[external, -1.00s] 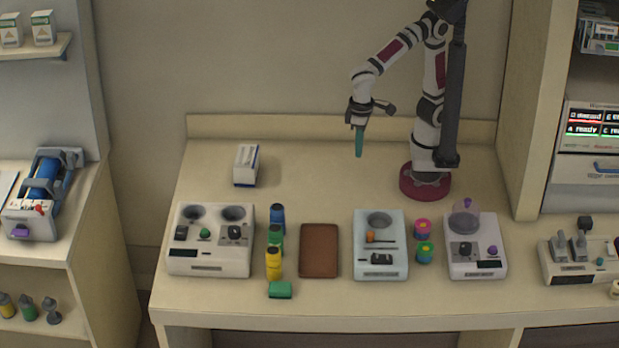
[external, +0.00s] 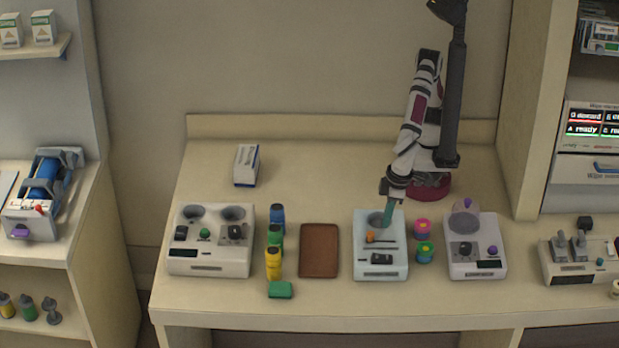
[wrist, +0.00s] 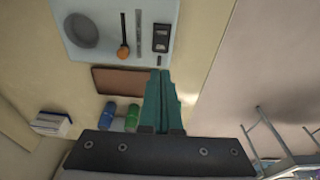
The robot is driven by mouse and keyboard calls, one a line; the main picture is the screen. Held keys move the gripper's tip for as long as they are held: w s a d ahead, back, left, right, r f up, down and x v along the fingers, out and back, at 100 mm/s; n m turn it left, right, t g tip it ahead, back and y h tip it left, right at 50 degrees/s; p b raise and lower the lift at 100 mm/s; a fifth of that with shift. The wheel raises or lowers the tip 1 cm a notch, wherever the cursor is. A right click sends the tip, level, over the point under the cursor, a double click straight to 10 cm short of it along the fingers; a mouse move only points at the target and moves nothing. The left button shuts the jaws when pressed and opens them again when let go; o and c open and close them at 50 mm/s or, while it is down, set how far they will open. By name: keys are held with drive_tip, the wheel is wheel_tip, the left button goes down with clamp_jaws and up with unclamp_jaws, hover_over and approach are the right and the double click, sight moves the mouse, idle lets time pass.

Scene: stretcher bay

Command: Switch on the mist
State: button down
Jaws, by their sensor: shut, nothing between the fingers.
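A light blue unit (external: 365,273) stands on the bench right of the brown mat. It has a round grey bowl (external: 376,218), an orange knob (external: 370,238) beside a slot, and a dark switch (external: 381,259) near its front. The wrist view shows the same bowl (wrist: 88,30), orange knob (wrist: 123,52) and dark switch (wrist: 160,32). I cannot read which unit is the mist one. My gripper (external: 387,223), with teal fingers, points down and is shut and empty. In the external view its tips overlap the bowl's right side; their height above it is unclear.
A white unit with two cups (external: 210,262) is at left. Several coloured bottles (external: 274,262) and the brown mat (external: 319,250) lie between. Pink and green round pots (external: 424,252) and a domed white unit (external: 476,258) stand close right. The back of the bench is mostly clear.

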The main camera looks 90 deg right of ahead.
sight(375, 256)
drive_tip(key=f, duration=0.3)
drive_tip(key=w+f, duration=0.1)
drive_tip(key=f, duration=0.7)
drive_tip(key=shift+w, duration=0.4)
drive_tip(key=shift+w+f, duration=0.15)
drive_tip(key=shift+f, duration=0.1)
drive_tip(key=shift+r, duration=0.1)
drive_tip(key=shift+s+r, duration=0.2)
drive_tip(key=shift+s, duration=0.6)
drive_tip(key=shift+r, duration=0.1)
